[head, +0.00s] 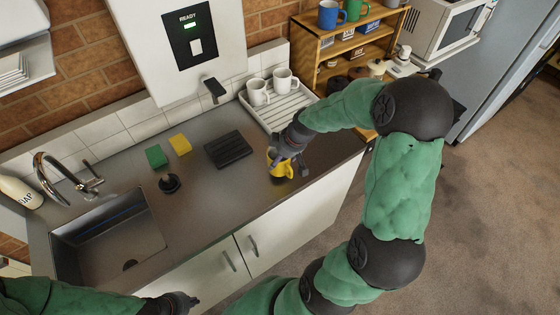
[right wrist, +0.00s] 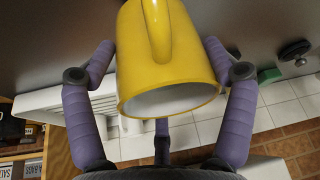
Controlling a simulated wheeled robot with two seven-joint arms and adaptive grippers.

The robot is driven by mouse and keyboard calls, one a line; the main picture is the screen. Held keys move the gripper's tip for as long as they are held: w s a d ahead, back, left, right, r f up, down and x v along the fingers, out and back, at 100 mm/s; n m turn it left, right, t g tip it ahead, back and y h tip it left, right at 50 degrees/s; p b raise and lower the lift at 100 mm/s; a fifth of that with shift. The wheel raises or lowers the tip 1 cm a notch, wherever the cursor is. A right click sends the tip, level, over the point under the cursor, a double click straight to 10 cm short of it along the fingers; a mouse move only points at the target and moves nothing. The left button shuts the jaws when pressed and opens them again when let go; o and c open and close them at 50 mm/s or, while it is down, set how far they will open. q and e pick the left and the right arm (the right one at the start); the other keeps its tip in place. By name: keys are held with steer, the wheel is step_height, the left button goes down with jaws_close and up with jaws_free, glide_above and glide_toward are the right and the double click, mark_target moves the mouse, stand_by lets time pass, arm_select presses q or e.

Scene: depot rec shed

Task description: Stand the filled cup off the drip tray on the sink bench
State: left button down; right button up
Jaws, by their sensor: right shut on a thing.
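The yellow cup (head: 279,168) is at the right part of the sink bench (head: 205,200), to the right of the black drip tray (head: 229,149) and apart from it. My right gripper (head: 290,152) is shut on the cup, which looks upright. I cannot tell if its base touches the bench. The right wrist view shows the cup (right wrist: 168,55) between the fingers, its handle facing up in the picture and its pale inside partly showing; what fills it is hidden. My left gripper (head: 178,302) is low at the bottom edge, away from the bench top; its jaws are unclear.
A white rack (head: 283,112) with two white mugs stands behind the cup. The dispenser (head: 190,35) reads READY above the drip tray. Green (head: 156,156) and yellow (head: 180,144) sponges and a black plug (head: 169,183) lie left, near the sink (head: 110,235). Bench between is clear.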

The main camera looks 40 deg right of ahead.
steer(key=shift+f, duration=1.4)
steer(key=shift+f+b, duration=0.15)
steer(key=shift+b, duration=0.25)
steer(key=o, duration=1.5)
steer(key=shift+s, duration=0.1)
steer(key=shift+r, duration=0.35)
steer(key=p+v, duration=0.2)
steer(key=v, duration=0.9)
steer(key=shift+s+r, duration=0.25)
